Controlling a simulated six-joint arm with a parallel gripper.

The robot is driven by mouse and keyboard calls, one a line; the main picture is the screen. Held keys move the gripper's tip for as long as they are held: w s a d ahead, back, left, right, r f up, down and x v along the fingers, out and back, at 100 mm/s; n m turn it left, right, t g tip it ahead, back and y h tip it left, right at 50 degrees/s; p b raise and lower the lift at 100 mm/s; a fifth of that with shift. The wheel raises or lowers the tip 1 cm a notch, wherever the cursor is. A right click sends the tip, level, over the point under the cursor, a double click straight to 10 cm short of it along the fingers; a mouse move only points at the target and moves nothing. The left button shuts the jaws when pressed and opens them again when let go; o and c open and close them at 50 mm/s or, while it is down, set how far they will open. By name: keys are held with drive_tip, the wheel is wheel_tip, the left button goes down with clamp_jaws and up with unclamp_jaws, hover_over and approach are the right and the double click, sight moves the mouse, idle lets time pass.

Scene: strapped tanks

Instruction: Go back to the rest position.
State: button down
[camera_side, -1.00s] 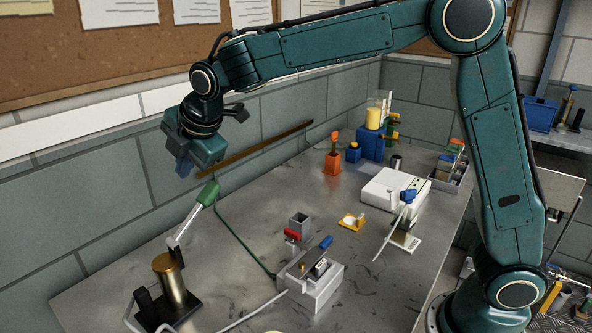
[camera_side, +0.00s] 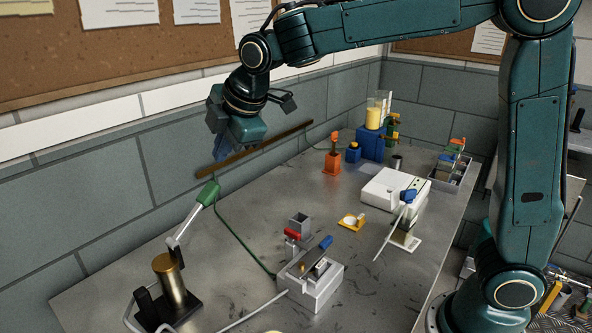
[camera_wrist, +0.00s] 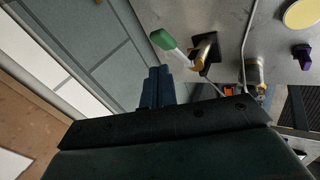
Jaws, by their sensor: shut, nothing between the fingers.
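My gripper (camera_side: 219,146) hangs in the air above the back left of the metal table, near the grey wall. Its fingers are shut with nothing between them. In the wrist view the two dark blue fingers (camera_wrist: 157,88) lie together. The green-handled lever (camera_side: 207,194) stands below and a little left of my gripper, apart from it. The lever leans up from beside a brass tank (camera_side: 170,280) on a black base. The lever also shows in the wrist view (camera_wrist: 164,40).
A grey block fixture (camera_side: 313,287) with a blue-handled part stands mid-table. A white box (camera_side: 395,190), an orange holder (camera_side: 332,162) and a blue pump-like unit (camera_side: 369,144) stand farther back. The wall and cork board (camera_side: 110,50) are behind my arm. The table's right front is clear.

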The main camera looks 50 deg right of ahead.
drive_tip(key=s+d+r+m, duration=0.1)
drive_tip(key=s+d+m, duration=0.3)
drive_tip(key=s, duration=0.4)
drive_tip(key=s+d+r+m, duration=0.1)
drive_tip(key=s+d+m, duration=0.3)
drive_tip(key=s, duration=0.4)
drive_tip(key=s+d+f+m, duration=0.1)
drive_tip(key=s+f+m, duration=0.1)
drive_tip(key=s+m, duration=0.2)
drive_tip(key=s+d+f+m, duration=0.2)
drive_tip(key=s+m, duration=0.1)
drive_tip(key=s, duration=0.6)
drive_tip(key=shift+s+d+f+m+g, duration=0.2)
drive_tip(key=shift+s+f+m+g, duration=0.2)
